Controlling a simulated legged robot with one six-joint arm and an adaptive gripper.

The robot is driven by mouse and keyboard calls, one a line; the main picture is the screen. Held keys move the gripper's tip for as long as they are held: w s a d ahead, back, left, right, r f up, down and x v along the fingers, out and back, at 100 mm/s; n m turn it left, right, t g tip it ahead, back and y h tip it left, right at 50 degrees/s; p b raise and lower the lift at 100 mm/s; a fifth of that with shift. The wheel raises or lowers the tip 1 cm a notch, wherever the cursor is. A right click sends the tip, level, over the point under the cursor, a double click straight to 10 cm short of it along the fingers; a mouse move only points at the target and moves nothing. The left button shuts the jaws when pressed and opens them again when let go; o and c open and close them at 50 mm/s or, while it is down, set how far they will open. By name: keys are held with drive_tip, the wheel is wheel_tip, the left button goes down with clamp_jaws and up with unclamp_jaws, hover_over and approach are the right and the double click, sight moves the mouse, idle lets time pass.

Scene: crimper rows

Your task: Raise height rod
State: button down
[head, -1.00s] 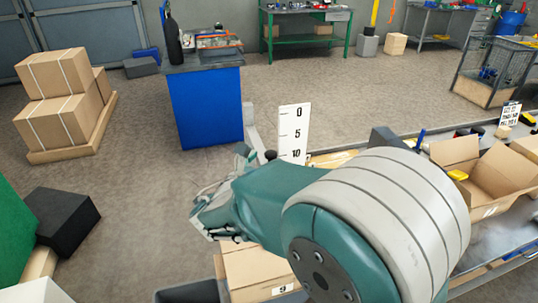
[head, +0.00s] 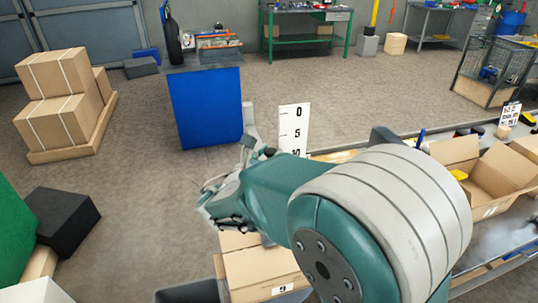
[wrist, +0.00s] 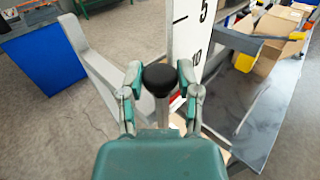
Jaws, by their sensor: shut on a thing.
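The height rod (wrist: 163,110) is a thin pale rod with a round black knob (wrist: 160,78) on top. My gripper (wrist: 159,72) is shut on it, with one green finger on each side, just at the knob. In the head view, my gripper (head: 256,148) is small and my own arm hides most of the rod. A white scale plate (head: 293,120) marked 0, 5 and 10 from the top stands upright just behind and to the right. It also shows in the wrist view (wrist: 190,35). The 10 is partly covered in the head view.
A grey slanted bar (wrist: 95,75) stands left of the rod in the wrist view. A metal workbench (wrist: 265,110) with an open cardboard box (head: 485,178) is at the right. A closed box (head: 262,272) lies below my arm. A blue cabinet (head: 207,108) stands behind.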

wheel_tip(320, 180, up, 15)
idle(0.3)
drive_tip(key=shift+r, duration=0.1)
drive_tip(key=shift+c, duration=1.5)
unclamp_jaws()
drive_tip(key=shift+a, duration=0.1)
drive_tip(key=shift+f, duration=0.2)
drive_tip(key=v, duration=1.2)
